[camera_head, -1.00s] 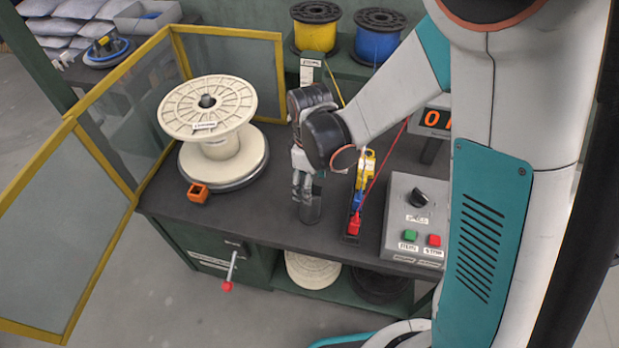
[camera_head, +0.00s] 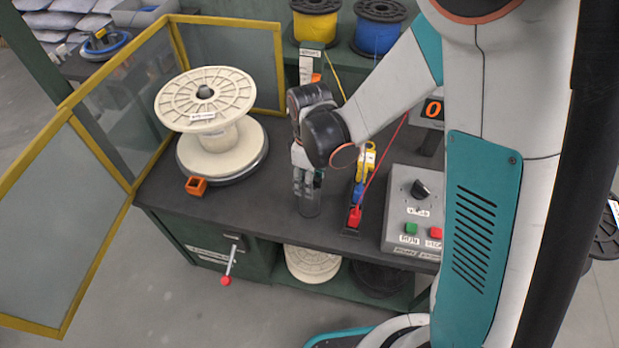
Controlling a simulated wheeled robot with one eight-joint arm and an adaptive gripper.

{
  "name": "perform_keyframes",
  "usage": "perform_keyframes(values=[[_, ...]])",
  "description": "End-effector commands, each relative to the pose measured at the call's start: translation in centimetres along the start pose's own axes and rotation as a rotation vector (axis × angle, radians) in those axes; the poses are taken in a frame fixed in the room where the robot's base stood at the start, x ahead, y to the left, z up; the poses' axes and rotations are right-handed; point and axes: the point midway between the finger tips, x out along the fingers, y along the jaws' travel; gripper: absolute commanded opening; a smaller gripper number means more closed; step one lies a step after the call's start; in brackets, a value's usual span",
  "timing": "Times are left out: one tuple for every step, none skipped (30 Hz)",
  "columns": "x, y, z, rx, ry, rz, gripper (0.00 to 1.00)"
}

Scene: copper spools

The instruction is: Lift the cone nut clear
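My gripper (camera_head: 306,194) points down over the dark bench, right of the cream spool. A grey upright cylinder (camera_head: 310,208) stands at its fingertips; I cannot tell whether the fingers touch or hold it, nor whether it is the cone nut. The large cream spool (camera_head: 216,136) stands upright on a round grey-rimmed base (camera_head: 258,166). A small dark grey piece (camera_head: 205,92) shows at the hub of its top flange; I cannot tell whether this is the cone nut. The finger gap is too small to read.
An orange square block (camera_head: 196,186) lies in front of the spool. Yellow-framed guard panels (camera_head: 224,59) stand left and behind. Right of my gripper are yellow, blue and red parts (camera_head: 355,214), a red line and a control box (camera_head: 408,205). A red-knobbed lever (camera_head: 228,267) hangs at the front.

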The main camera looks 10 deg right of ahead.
Motion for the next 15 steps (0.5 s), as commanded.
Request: perform_keyframes(values=[[0.02, -0.01, 0.00, 0.000, 0.000, 0.000, 0.00], [0.02, -0.01, 0.00, 0.000, 0.000, 0.000, 0.00], [0.02, -0.01, 0.00, 0.000, 0.000, 0.000, 0.00], [0.02, -0.01, 0.00, 0.000, 0.000, 0.000, 0.00], [0.02, -0.01, 0.00, 0.000, 0.000, 0.000, 0.00], [0.01, -0.01, 0.01, 0.000, 0.000, 0.000, 0.00], [0.00, -0.01, 0.01, 0.000, 0.000, 0.000, 0.00], [-0.01, -0.01, 0.00, 0.000, 0.000, 0.000, 0.00], [-0.05, -0.01, 0.01, 0.000, 0.000, 0.000, 0.00], [-0.09, -0.01, 0.01, 0.000, 0.000, 0.000, 0.00], [-0.16, -0.01, 0.01, 0.000, 0.000, 0.000, 0.00], [-0.27, -0.01, 0.00, 0.000, 0.000, 0.000, 0.00], [-0.39, -0.01, 0.00, 0.000, 0.000, 0.000, 0.00], [-0.53, -0.01, 0.00, 0.000, 0.000, 0.000, 0.00], [-0.74, -0.01, 0.00, 0.000, 0.000, 0.000, 0.00]])
